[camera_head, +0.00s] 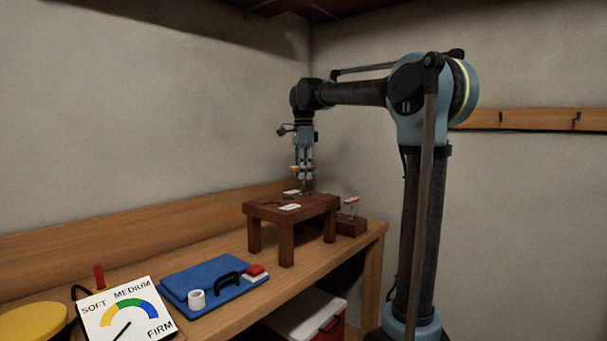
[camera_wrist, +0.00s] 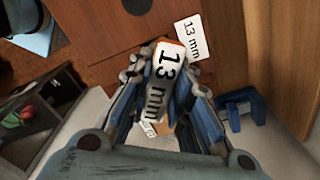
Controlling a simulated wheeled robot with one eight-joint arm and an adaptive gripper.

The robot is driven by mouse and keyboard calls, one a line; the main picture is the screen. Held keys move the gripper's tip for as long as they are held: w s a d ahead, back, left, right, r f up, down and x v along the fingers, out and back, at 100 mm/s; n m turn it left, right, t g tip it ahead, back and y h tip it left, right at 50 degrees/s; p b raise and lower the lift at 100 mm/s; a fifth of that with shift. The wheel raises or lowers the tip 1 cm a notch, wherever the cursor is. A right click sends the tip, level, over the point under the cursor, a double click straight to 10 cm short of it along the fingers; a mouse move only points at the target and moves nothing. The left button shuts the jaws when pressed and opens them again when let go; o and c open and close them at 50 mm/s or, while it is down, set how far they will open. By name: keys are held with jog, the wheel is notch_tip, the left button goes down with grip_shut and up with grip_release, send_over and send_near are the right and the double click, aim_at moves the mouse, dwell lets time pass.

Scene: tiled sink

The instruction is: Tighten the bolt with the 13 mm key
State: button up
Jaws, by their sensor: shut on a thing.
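My gripper (camera_head: 303,170) is shut on the 13 mm key and holds it upright above the far part of a small brown wooden stand (camera_head: 265,211). In the wrist view the key's handle (camera_wrist: 172,75), marked "13 mm", sits between the fingers. A thin shaft (camera_head: 304,186) runs down from the gripper to the stand's top.
Another key (camera_head: 351,203) stands in a wooden block (camera_head: 350,225) right of the stand. A blue case (camera_head: 207,280) with a white roll (camera_head: 196,299) and a red-and-white item (camera_head: 255,272) lies on the bench in front. A yellow round thing (camera_head: 32,321) is at far left.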

jog(key=m, duration=0.4)
dwell(0.3)
jog(key=shift+m, duration=0.8)
jog(key=m, duration=0.5)
jog(key=shift+d, duration=0.1)
jog(key=o, duration=1.1)
jog(key=shift+r, duration=0.1)
jog(key=shift+r, duration=3.4)
